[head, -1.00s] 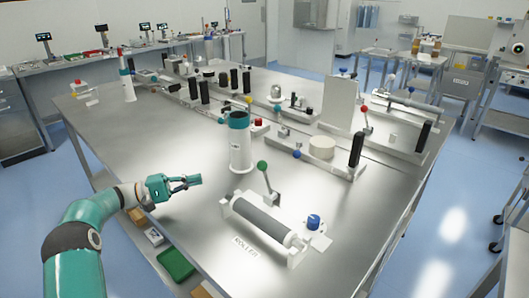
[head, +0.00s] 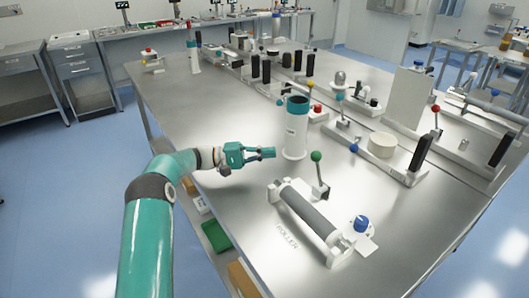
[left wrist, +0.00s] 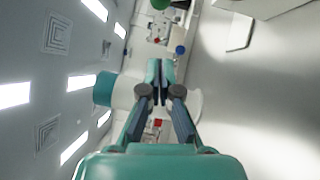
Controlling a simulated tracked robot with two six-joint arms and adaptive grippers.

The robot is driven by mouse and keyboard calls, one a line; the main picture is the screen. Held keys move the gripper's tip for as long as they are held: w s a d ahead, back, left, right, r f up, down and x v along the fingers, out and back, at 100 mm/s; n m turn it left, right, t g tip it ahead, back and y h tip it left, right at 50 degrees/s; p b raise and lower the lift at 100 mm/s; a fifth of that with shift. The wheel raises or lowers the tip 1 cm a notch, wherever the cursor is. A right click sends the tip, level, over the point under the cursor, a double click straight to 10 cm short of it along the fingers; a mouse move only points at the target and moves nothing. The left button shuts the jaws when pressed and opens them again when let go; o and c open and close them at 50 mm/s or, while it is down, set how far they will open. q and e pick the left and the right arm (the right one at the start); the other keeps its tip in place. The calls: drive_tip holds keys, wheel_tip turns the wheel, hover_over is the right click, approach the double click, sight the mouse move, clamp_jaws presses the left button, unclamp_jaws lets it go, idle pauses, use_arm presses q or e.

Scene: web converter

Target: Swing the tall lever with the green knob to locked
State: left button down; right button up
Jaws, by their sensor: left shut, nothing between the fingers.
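The tall lever with the green knob (head: 316,156) stands near the roller unit on the steel table, its shaft rising from a small base. The knob also shows at the top edge of the left wrist view (left wrist: 181,3). My left gripper (head: 272,153) is shut and empty, left of the knob and apart from it. In the left wrist view its fingers (left wrist: 160,68) are together, with the teal and white cylinder (left wrist: 124,92) behind them. My right gripper is not in view.
The roller (head: 307,212) lies in its white holder in front of the lever, with a blue knob (head: 361,223) to its right. The teal-topped cylinder (head: 296,130) stands just behind my gripper. A lever with a blue knob (head: 354,148) is farther right. Bare table lies left of the roller.

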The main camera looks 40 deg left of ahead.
use_arm(q)
drive_tip(key=p+x, duration=0.1)
drive_tip(key=x, duration=0.5)
drive_tip(key=shift+r, duration=0.1)
drive_tip(key=d, duration=0.1)
drive_tip(key=d+p, duration=0.2)
drive_tip(key=d, duration=0.1)
drive_tip(key=shift+s+d+r, duration=0.1)
drive_tip(key=shift+s+r, duration=0.1)
drive_tip(key=shift+r, duration=0.1)
wheel_tip(320, 180, up, 3)
drive_tip(key=m+g+y+b, duration=0.2)
drive_tip(key=m+y+b, duration=0.4)
drive_tip(key=b, duration=0.7)
hover_over(318, 170)
drive_tip(key=s+d, duration=0.2)
drive_tip(key=s, duration=0.1)
drive_tip(key=shift+f+m+h, duration=0.15)
drive_tip(key=shift+m+h, duration=0.45)
drive_tip(key=shift+d, duration=0.1)
